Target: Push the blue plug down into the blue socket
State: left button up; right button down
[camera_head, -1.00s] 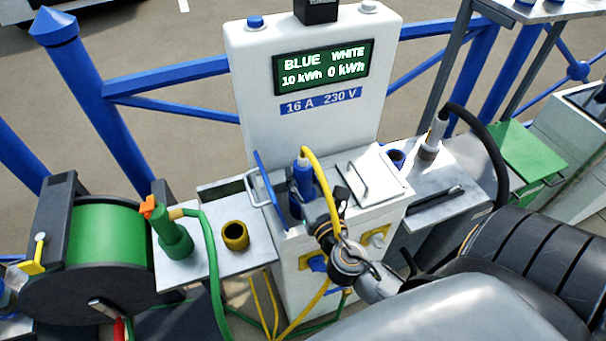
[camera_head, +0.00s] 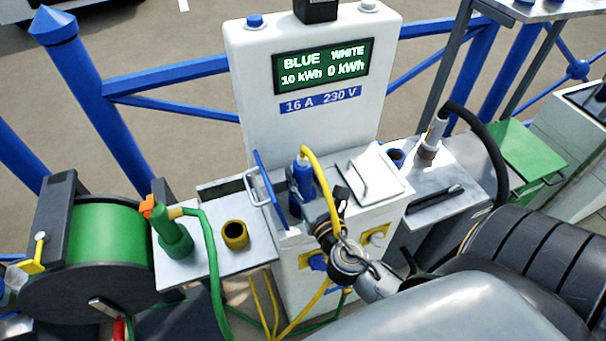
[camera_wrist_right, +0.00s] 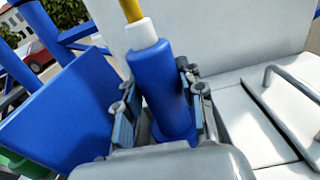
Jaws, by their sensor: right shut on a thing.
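The blue plug (camera_head: 302,178) stands upright at the top of the white pedestal (camera_head: 285,127), with a yellow cable rising from its white collar. In the right wrist view the plug (camera_wrist_right: 160,90) sits between the two fingers of my right gripper (camera_wrist_right: 165,112). My right gripper (camera_head: 312,205) is shut on the plug in the head view. The blue lid (camera_head: 268,183) stands open just left of the plug. The blue socket itself is hidden under the plug and gripper, so I cannot tell how deep the plug sits. My left gripper is not in view.
A closed white lid with a handle (camera_head: 370,178) lies right of the plug. A green nozzle (camera_head: 174,238) and a yellow cup (camera_head: 235,235) stand on the left shelf beside a green hose reel (camera_head: 105,235). A grey plug with black cable (camera_head: 432,140) stands right.

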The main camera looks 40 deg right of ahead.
jog(key=shift+f+b, duration=0.35)
jog(key=shift+f, duration=0.1)
jog(key=c, duration=1.1)
grip_release()
jog(key=shift+s, duration=0.1)
jog(key=shift+b+v, duration=1.1)
jog(key=shift+v, duration=1.9)
jog(key=b, duration=0.3)
send_near(306, 186)
jog(key=shift+w+d+r, duration=0.15)
jog(key=shift+w+d, duration=0.05)
jog(key=shift+w, duration=0.2)
